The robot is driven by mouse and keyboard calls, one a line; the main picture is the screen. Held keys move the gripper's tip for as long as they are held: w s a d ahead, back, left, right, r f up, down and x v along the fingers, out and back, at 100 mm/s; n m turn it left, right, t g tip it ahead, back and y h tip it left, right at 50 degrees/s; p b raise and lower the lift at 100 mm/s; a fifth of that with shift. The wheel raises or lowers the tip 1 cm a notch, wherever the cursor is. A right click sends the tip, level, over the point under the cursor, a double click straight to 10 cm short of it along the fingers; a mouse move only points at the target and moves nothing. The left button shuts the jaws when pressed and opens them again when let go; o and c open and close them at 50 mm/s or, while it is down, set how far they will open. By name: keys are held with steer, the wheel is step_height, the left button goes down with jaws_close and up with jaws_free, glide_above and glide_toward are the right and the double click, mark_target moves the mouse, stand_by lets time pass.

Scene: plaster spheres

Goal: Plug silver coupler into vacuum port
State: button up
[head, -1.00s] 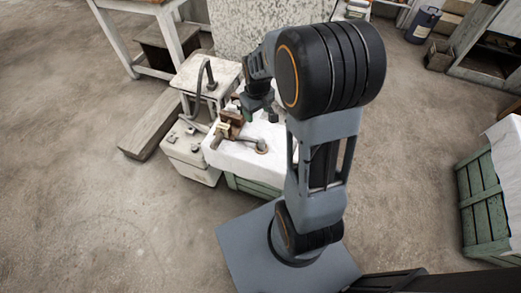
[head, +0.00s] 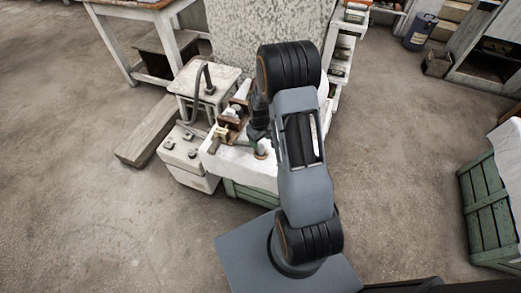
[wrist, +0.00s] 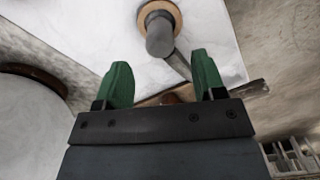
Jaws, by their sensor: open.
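A grey metal cylinder, which looks like the silver coupler, stands on a round tan base (wrist: 171,10) at the top of the wrist view (wrist: 159,38). A thin grey piece runs from it down to the right. In the head view the tan base (head: 262,153) sits on the white-covered bench. My gripper (wrist: 163,75) is open, its green fingers spread and empty, with the cylinder beyond the gap between the tips. In the head view my arm mostly hides the gripper. I cannot clearly identify the vacuum port.
A brown wood and brass fixture (head: 229,128) stands on the bench left of my arm. A dark hose (head: 192,100) rises by a small white stool (head: 203,78). A pale box (head: 186,160) stands left of the bench. A tall speckled panel (head: 236,40) is behind.

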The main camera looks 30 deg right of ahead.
mark_target(261, 146)
steer(key=shift+s+f, duration=0.15)
steer(key=shift+f, duration=2.5)
steer(key=c, duration=1)
